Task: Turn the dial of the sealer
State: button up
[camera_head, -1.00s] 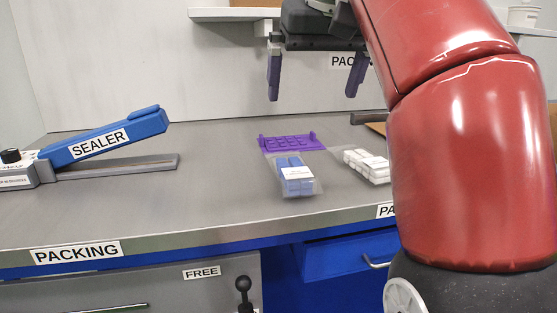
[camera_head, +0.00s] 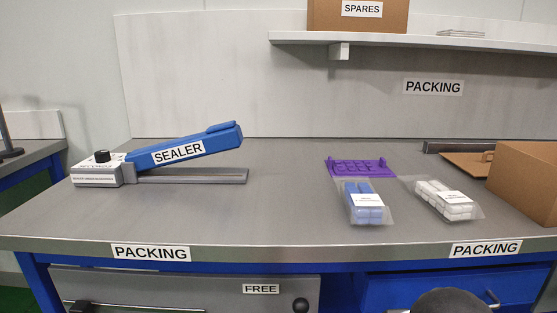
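The sealer (camera_head: 180,153) stands at the left of the grey packing table (camera_head: 280,215). Its blue arm is raised at an angle above a grey lower bar (camera_head: 200,176). Its white base (camera_head: 97,173) is at the left end. A black dial (camera_head: 102,156) sits on top of that base; its setting is too small to read. My gripper is out of the picture, and nothing touches the sealer.
A purple tray (camera_head: 360,166), a bag of blue pieces (camera_head: 364,202) and a bag of white pieces (camera_head: 447,200) lie right of centre. A cardboard box (camera_head: 524,182) stands at the right edge. The tabletop between sealer and bags is clear. A shelf (camera_head: 440,41) hangs above.

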aim_at(103, 155)
jog(key=u, duration=1.25)
